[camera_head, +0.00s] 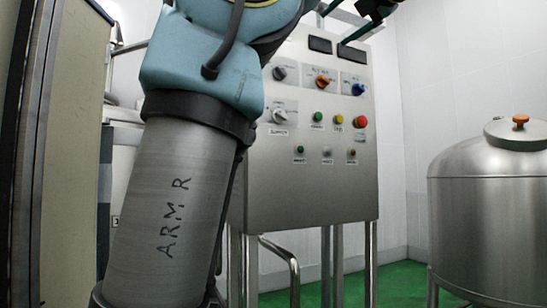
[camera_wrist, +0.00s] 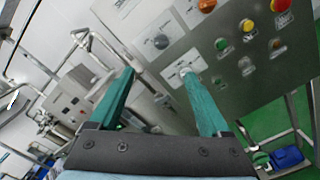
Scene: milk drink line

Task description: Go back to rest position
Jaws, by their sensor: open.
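My gripper shows in the wrist view (camera_wrist: 157,82) with its two green fingers spread wide and nothing between them. In the head view only part of it shows at the top edge, and its fingertips are hard to make out there. My arm, marked "ARM R", rises across the left of the head view and bends to the right. The steel control panel (camera_head: 300,190) stands behind the arm. In the wrist view the panel (camera_wrist: 215,90) appears tilted beyond the fingers, with a white-labelled knob (camera_wrist: 184,70) close to the right fingertip in the picture; whether they touch I cannot tell.
The panel carries knobs, a red button (camera_head: 360,122), a yellow button (camera_head: 339,120) and a green button (camera_head: 318,116). A domed steel tank (camera_head: 490,220) stands at right. The green floor (camera_head: 400,285) shows between them. A blue object (camera_wrist: 287,158) lies low right in the wrist view.

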